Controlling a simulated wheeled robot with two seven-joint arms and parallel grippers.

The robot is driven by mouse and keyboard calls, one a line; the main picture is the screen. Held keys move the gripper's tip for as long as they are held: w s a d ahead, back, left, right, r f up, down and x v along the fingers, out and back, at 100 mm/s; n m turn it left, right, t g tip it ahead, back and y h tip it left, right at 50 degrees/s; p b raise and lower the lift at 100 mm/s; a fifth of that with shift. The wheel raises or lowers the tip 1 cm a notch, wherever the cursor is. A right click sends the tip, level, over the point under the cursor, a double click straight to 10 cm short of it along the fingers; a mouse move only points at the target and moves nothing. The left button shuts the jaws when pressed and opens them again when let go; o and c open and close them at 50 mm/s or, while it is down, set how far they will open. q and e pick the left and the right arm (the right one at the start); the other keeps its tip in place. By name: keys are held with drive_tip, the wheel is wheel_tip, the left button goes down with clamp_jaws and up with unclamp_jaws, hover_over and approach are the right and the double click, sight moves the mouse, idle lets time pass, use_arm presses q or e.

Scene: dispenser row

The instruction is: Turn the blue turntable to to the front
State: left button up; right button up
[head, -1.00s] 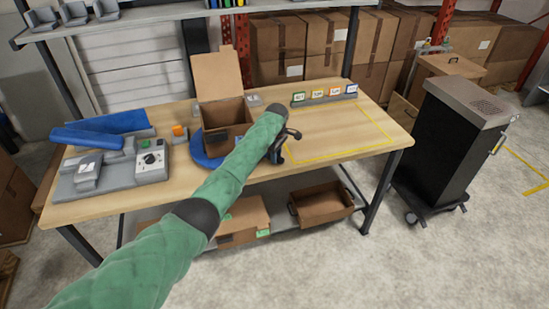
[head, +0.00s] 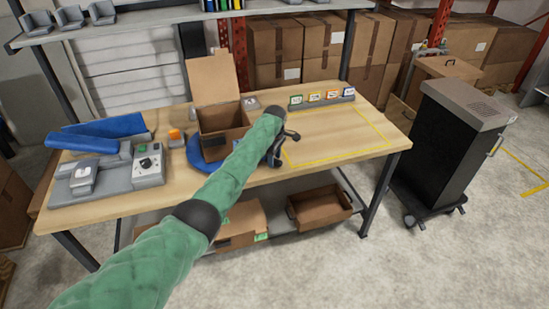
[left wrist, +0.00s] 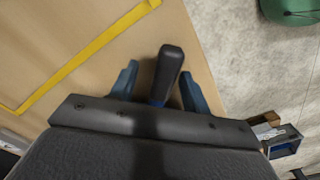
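The blue turntable (head: 196,158) lies on the table with an open brown carton (head: 222,128) on it. My left arm hides its right side. My left gripper (head: 279,150) is at the table's front half, right of the carton. In the left wrist view, the left gripper (left wrist: 158,88) has its two blue fingers apart. A black-topped handle (left wrist: 169,70) with a blue lower part stands between them. Gaps show on both sides of the handle, so the fingers do not look closed on it. My right gripper is not in view.
A grey device with knobs (head: 149,163) and a blue chute (head: 97,136) stand left on the table. Numbered cards (head: 323,97) stand at the back. A yellow-outlined area (head: 335,138) to the right is empty. A black cabinet (head: 452,145) stands right of the table.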

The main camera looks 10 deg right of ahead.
use_arm(q)
drive_tip(key=shift+s+r, duration=0.1)
drive_tip(key=shift+r, duration=0.4)
wheel_tip(320, 180, up, 6)
drive_tip(key=b, duration=0.2)
drive_tip(key=shift+f+b, duration=0.2)
drive_tip(key=shift+b, duration=0.1)
drive_tip(key=shift+r, duration=0.6)
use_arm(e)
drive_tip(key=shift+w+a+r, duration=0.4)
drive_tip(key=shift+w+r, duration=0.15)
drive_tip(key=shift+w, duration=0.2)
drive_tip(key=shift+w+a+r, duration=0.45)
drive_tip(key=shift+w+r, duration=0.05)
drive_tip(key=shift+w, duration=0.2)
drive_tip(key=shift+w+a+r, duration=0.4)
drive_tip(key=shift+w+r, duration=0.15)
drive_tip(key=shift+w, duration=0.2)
